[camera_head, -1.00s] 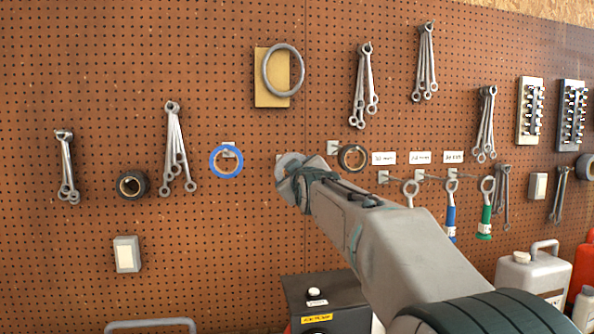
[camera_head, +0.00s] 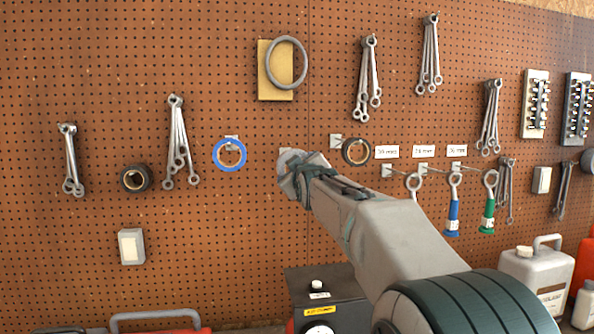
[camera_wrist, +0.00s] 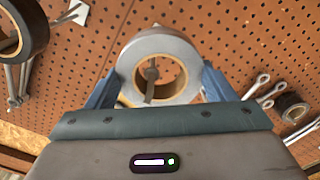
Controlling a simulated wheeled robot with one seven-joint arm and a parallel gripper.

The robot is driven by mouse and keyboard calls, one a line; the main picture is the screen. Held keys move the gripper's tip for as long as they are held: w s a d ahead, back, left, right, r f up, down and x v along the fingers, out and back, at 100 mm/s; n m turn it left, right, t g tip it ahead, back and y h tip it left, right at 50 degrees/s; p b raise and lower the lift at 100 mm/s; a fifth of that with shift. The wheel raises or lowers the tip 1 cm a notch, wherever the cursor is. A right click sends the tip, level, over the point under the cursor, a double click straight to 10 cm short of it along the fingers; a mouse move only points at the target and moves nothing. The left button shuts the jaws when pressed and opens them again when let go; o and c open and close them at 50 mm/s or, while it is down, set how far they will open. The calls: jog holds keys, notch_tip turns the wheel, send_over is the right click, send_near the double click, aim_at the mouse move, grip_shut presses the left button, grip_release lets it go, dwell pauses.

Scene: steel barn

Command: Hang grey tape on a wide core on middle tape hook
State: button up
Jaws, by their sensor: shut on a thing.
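My gripper (camera_wrist: 160,92) is shut on the grey tape (camera_wrist: 128,62), with a blue finger on either side. In the wrist view, the roll's wide brown core faces me. A hook (camera_wrist: 150,90) shows through the core opening; I cannot tell whether the roll rests on it. In the head view, my gripper (camera_head: 290,180) is at the pegboard, between the blue tape (camera_head: 217,158) on the left hook and the dark tape (camera_head: 345,152) on the right hook. The middle hook's plate (camera_head: 288,153) shows just above my gripper, which hides most of the grey roll.
A black roll (camera_head: 136,178) and wrench bunches (camera_head: 180,145) hang further left. A grey ring (camera_head: 286,63) hangs above. A dark box (camera_head: 318,290) and a white jug (camera_head: 535,275) stand below. The board below the blue tape is clear.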

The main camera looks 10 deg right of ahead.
jog(key=o, duration=1)
jog(key=shift+o, duration=0.2)
jog(key=shift+s, duration=0.15)
jog(key=s+b, duration=0.6)
jog(key=s, duration=0.8)
jog(key=s+f+m+g, duration=0.2)
jog(key=s+f+g, duration=0.25)
jog(key=f, duration=0.65)
jog(key=s+f+m+g, duration=0.25)
jog(key=s+f, duration=0.35)
jog(key=f, duration=0.4)
jog(key=s+f+m+g, duration=0.1)
jog(key=s+f+g, duration=0.35)
jog(key=f, duration=0.65)
jog(key=s+f+m+g, duration=0.2)
jog(key=s+f+g, duration=0.1)
jog(key=s+f, duration=0.6)
jog(key=shift+s+f+g, duration=0.35)
jog(key=shift+s, duration=0.85)
